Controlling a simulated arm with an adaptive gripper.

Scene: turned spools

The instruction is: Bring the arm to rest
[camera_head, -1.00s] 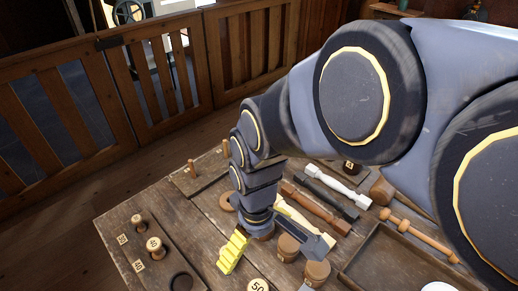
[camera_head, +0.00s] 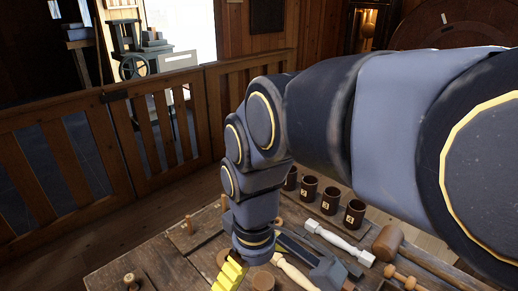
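My arm reaches in from the right and bends down over the wooden workbench (camera_head: 165,258). My gripper (camera_head: 230,277) is at the lower edge of the picture, below the dark wrist, with a bright yellow ridged part showing. Its tips are cut off or hidden, so I cannot tell whether it is open or shut, or whether it holds anything. A dark grey piece (camera_head: 328,272) extends right of the wrist, above the bench.
A white turned spindle (camera_head: 340,241), a wooden mallet (camera_head: 387,243) and several dark numbered cups (camera_head: 331,200) are right of the wrist. Small pegs (camera_head: 188,224) stand on the left. A slatted wooden fence (camera_head: 150,135) runs behind the bench.

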